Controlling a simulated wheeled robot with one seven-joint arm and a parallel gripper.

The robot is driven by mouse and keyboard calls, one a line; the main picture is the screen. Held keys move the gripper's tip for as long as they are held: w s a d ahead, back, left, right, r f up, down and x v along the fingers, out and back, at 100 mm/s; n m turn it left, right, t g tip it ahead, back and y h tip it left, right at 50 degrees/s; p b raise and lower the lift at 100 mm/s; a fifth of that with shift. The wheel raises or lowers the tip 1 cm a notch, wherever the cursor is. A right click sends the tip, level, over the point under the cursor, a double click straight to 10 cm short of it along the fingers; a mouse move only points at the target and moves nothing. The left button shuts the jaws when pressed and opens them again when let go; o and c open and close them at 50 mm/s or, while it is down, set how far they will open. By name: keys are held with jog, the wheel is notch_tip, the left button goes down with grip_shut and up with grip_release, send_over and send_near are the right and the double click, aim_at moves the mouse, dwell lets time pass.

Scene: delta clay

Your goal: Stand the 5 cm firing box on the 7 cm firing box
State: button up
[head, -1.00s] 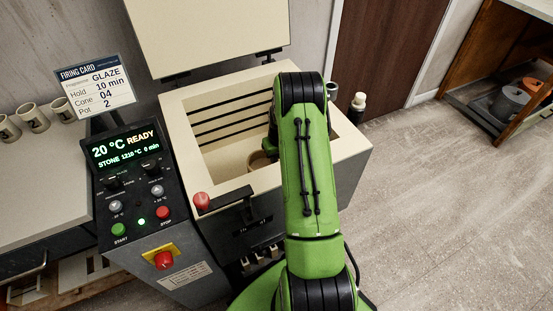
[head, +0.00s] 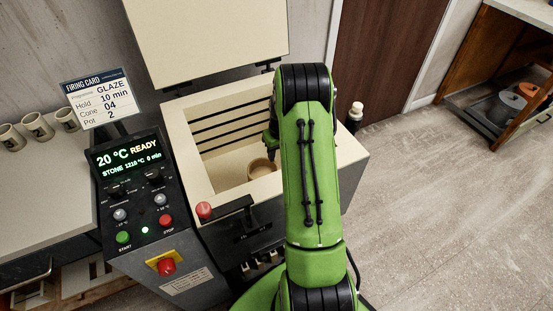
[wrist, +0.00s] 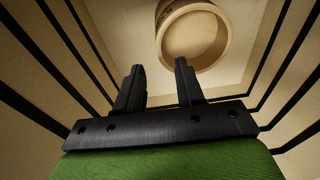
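A round tan clay firing box (head: 261,168) stands on the floor of the open kiln. Its open top faces up, and the arm is close to its right side in the head view. It also shows in the wrist view (wrist: 194,64), beyond the fingers, with dark marks on its side. I cannot tell its size, or whether it is one box or two stacked. No other firing box can be made out. My gripper (wrist: 160,68) is inside the kiln chamber, open and empty, apart from the box. In the head view my arm hides most of the gripper.
The kiln (head: 222,197) has slotted walls close around the gripper, and its lid (head: 205,40) is raised. The control panel (head: 135,185) reads 20 °C READY. Several mugs (head: 38,127) stand on the left counter. A shelf (head: 490,125) holds grey and orange items at right.

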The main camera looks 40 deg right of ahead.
jog(key=s+a+r+n+t, duration=0.1)
jog(key=s+a+r, duration=0.1)
jog(key=a+r, duration=0.7)
jog(key=s+a+r+t, duration=0.15)
jog(key=a+r, duration=0.35)
jog(key=r, duration=0.7)
jog(key=s+a+r+n+t, duration=0.1)
jog(key=s+a+r, duration=0.2)
jog(key=s+a, duration=0.3)
jog(key=s+a+r, duration=0.3)
jog(key=s+a, duration=0.3)
jog(key=s, duration=0.7)
jog(key=shift+s+n+t+p, duration=0.15)
jog(key=shift+n+t+p, duration=0.2)
jog(key=shift+n+p, duration=0.05)
notch_tip(320, 180, up, 15)
jog(key=p, duration=1.4)
jog(key=shift+f, duration=0.15)
